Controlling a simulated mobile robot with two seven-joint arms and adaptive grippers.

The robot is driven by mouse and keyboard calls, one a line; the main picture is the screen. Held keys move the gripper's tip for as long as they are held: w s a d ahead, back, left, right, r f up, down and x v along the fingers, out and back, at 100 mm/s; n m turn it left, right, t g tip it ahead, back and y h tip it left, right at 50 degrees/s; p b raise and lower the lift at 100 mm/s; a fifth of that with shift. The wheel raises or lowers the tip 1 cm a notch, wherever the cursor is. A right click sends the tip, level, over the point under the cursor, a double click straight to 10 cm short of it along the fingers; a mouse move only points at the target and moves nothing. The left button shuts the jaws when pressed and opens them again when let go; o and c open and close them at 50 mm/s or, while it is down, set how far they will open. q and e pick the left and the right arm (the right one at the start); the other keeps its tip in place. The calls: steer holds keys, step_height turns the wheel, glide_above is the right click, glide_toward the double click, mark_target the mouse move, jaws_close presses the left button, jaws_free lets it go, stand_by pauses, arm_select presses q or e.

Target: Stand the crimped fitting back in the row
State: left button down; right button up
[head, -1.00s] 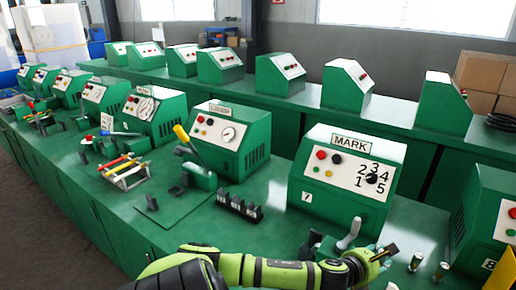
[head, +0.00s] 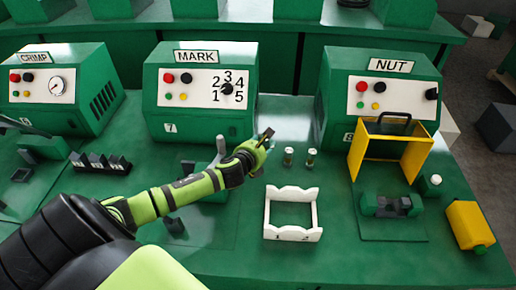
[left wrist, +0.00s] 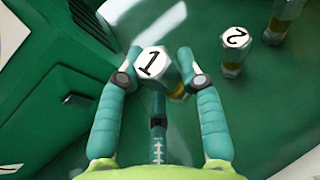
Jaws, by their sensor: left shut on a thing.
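My left gripper (head: 264,138) is shut on a fitting and holds it above the bench, left of two standing fittings. In the left wrist view the held fitting (left wrist: 154,66) shows a silver hex end with a white face marked 1, between the fingers (left wrist: 160,82). In the head view it is small, dark and tilted. A second fitting (head: 288,156), marked 2 in the left wrist view (left wrist: 234,56), stands upright beside a third fitting (head: 311,158); that one's top is cut off in the left wrist view (left wrist: 284,18). My right gripper is out of view.
The MARK machine (head: 200,90) stands behind my left arm; the NUT machine (head: 385,85) has an open yellow guard (head: 415,158). A white rack (head: 292,234) lies in front of the fittings.

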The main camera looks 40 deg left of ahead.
arm_select(q)
steer(key=shift+f, duration=0.9)
step_height(320, 180, down, 2)
steer(key=shift+w+f+b, duration=0.1)
steer(key=shift+f+b, duration=0.15)
steer(key=shift+b, duration=0.1)
steer(key=shift+f, duration=0.4)
steer(key=c, duration=0.8)
jaws_free()
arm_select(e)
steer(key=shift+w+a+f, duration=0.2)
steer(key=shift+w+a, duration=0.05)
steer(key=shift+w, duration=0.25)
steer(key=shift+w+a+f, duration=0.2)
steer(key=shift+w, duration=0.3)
